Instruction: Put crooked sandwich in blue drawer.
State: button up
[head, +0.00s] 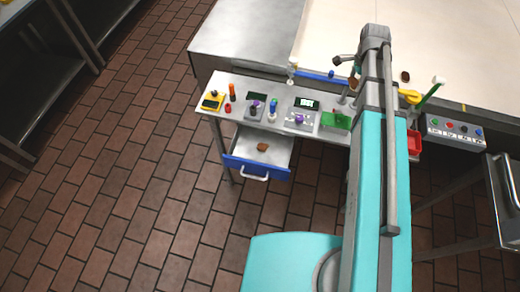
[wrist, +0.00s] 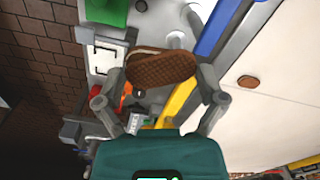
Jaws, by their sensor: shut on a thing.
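A brown sandwich (wrist: 160,68) with a pale filling edge is between the fingers of my gripper (wrist: 158,95), which is shut on it, in the wrist view. In the head view my gripper (head: 346,62) is above the back of the metal bench, partly hidden by my arm. The blue-fronted drawer (head: 257,168) is pulled open below the bench, left of my arm. One brown sandwich (head: 263,147) lies inside it.
Another brown piece (head: 405,76) lies on the cream surface (head: 450,50) right of my arm. The bench holds a yellow device (head: 212,101), a green block (head: 335,121), a red bin (head: 414,143) and several small items. The tiled floor left of the drawer is clear.

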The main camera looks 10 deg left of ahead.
aim_at(247, 152)
jog(key=u, duration=1.65)
jog(key=k, duration=0.5)
jog(key=z, duration=0.55)
